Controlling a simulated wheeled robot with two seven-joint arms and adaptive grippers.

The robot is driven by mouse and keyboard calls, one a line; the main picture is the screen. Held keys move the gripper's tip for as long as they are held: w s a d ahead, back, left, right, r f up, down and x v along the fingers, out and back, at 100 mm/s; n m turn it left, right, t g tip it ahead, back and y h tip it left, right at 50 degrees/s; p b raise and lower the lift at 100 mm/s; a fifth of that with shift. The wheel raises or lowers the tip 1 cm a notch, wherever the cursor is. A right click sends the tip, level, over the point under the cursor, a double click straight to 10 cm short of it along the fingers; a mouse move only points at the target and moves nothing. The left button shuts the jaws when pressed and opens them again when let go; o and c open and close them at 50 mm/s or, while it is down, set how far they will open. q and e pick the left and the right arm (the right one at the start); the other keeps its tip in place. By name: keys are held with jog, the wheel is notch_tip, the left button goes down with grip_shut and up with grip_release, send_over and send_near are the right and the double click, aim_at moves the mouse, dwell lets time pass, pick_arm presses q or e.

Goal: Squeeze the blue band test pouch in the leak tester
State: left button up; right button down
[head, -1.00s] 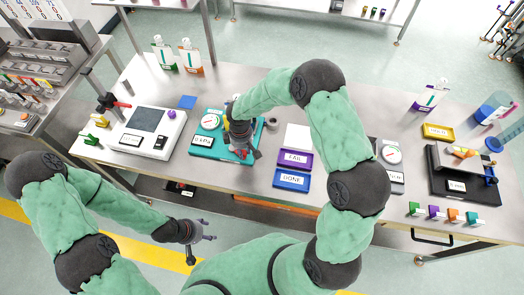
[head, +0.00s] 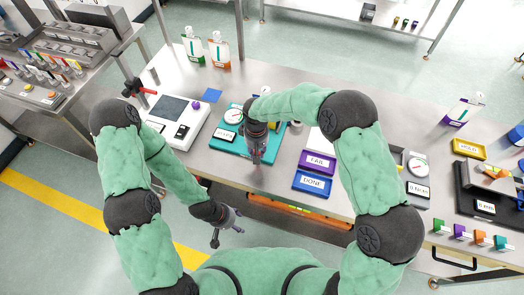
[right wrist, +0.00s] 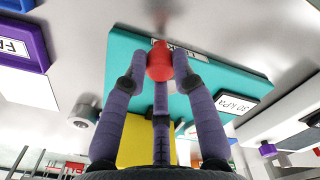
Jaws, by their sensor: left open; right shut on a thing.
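The teal tester (head: 228,147) stands on the bench, with a round gauge (head: 233,116) and a white kPa label (head: 224,134). My right gripper (head: 256,158) is over its right part and hides much of it. In the right wrist view, my right gripper's (right wrist: 160,68) purple fingers are closed around a red knob-like part (right wrist: 160,60) above the teal surface. I cannot make out the blue band test pouch; the gripper may hide it. My left gripper (head: 227,221) is open and empty, in front of the bench edge.
Green-banded (head: 192,48) and orange-banded (head: 219,50) pouches stand at the back left; a purple-banded pouch (head: 462,110) stands at the right. Purple FAIL (head: 318,163) and blue DONE (head: 312,183) trays lie right of the tester. A grey-topped device (head: 174,110) stands left.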

jog(key=shift+a, duration=0.1)
jog(key=c, duration=1)
grip_release()
notch_tip(320, 180, up, 12)
